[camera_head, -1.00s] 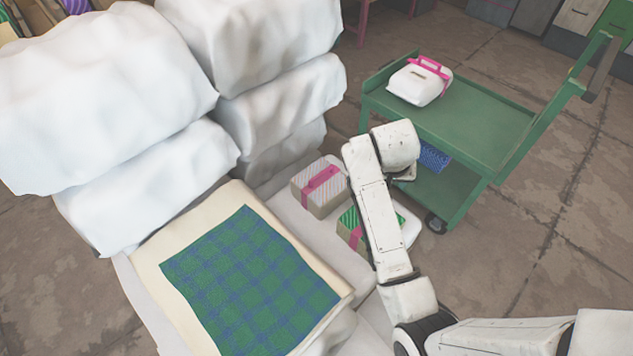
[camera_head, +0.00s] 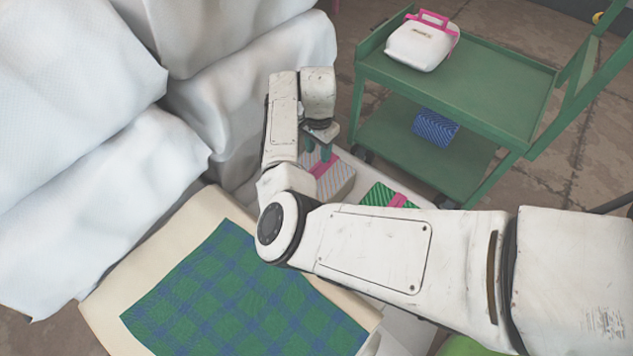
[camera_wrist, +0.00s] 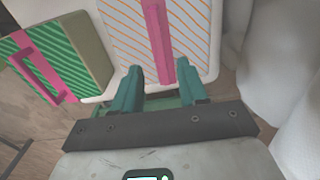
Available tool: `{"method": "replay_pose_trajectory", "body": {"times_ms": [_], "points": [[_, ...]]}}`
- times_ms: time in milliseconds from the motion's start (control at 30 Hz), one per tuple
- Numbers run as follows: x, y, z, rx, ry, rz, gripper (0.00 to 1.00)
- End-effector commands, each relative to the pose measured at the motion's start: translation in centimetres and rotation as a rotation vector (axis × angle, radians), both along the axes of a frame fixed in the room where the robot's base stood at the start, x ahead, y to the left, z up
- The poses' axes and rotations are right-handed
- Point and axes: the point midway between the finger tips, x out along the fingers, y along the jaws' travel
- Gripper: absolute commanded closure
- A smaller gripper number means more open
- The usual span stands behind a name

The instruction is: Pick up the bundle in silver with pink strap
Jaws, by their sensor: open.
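A pale silver-white bundle with thin orange and grey stripes and a pink strap (camera_head: 335,184) sits on a white surface beside the white bales. It fills the top middle of the wrist view (camera_wrist: 120,38). Its pink strap (camera_wrist: 157,42) lies between my fingers' directions. My gripper (camera_head: 318,152) is open and empty, with teal fingers pointing at this bundle; in the wrist view the fingertips (camera_wrist: 162,76) flank the strap's near end. I cannot tell whether they touch. In the head view my arm and gripper hide part of the bundle.
A green striped bundle with pink strap (camera_head: 378,195) stands next to it, also at left in the wrist view (camera_wrist: 62,62). A green cart (camera_head: 490,85) holds a white pink-strapped bundle (camera_head: 420,48) and a blue one (camera_head: 436,128). White bales (camera_head: 240,100) crowd the left.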

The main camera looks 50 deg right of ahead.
Motion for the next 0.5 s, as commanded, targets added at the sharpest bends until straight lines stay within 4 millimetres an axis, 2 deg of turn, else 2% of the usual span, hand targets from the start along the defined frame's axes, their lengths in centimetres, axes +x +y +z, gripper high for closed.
{"method": "replay_pose_trajectory", "body": {"times_ms": [33, 100, 367, 500], "points": [[0.0, 0.0, -1.0, 0.0, 0.0, -0.001, 0.57], [0.0, 0.0, -1.6, 0.0, 0.001, 0.0, 0.57], [0.0, 0.0, -3.2, 0.0, 0.0, 0.0, 0.57], [0.2, 0.0, -5.3, 0.001, 0.0, 0.0, 0.57]]}}
